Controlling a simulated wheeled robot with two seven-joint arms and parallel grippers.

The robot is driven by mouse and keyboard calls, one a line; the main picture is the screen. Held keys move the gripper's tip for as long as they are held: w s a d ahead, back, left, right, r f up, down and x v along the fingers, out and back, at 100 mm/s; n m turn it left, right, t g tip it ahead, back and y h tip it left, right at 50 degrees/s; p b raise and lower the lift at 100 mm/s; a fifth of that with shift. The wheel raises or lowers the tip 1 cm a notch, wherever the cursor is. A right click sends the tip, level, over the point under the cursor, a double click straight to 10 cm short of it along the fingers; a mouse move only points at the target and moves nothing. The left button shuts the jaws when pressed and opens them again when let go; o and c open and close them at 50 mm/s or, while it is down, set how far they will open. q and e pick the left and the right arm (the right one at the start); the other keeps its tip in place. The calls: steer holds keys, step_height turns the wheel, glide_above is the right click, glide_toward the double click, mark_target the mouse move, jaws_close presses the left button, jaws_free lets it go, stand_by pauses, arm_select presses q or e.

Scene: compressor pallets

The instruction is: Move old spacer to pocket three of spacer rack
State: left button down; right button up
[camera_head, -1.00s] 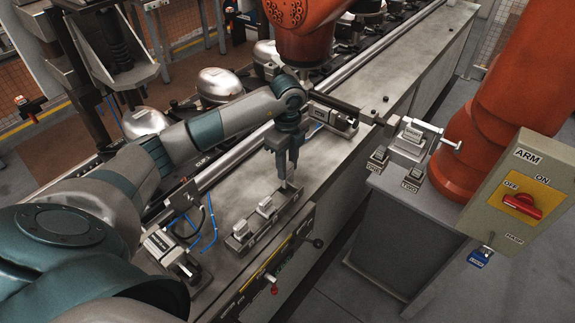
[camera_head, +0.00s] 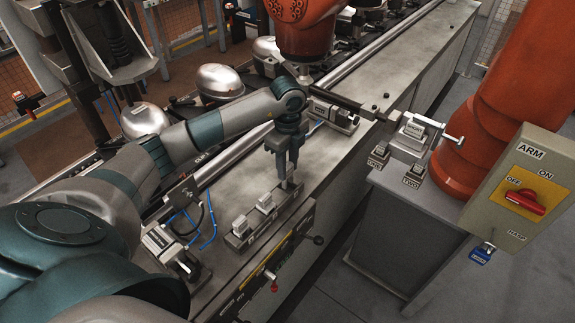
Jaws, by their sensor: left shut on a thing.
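The spacer rack (camera_head: 256,238) is a narrow grey tray on the near edge of the bench. Two pale blocks, one block (camera_head: 240,225) at the near end and another block (camera_head: 265,202) at the middle, sit in it. My left gripper (camera_head: 289,182) points down over the far end of the rack. It is shut on the old spacer, which is mostly hidden by the fingers. I cannot tell whether the spacer touches the pocket floor. My right gripper is not in view.
A grey stand (camera_head: 385,205) at the right carries small labelled blocks and a clamp-like fixture. An orange robot arm (camera_head: 508,100) and a switch box (camera_head: 520,195) stand beside it. Shiny domed compressors (camera_head: 219,82) line the far side.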

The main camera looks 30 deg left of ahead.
mark_target(288, 174)
arm_select(q)
steer(key=shift+f+b, duration=0.35)
steer(key=shift+f, duration=0.2)
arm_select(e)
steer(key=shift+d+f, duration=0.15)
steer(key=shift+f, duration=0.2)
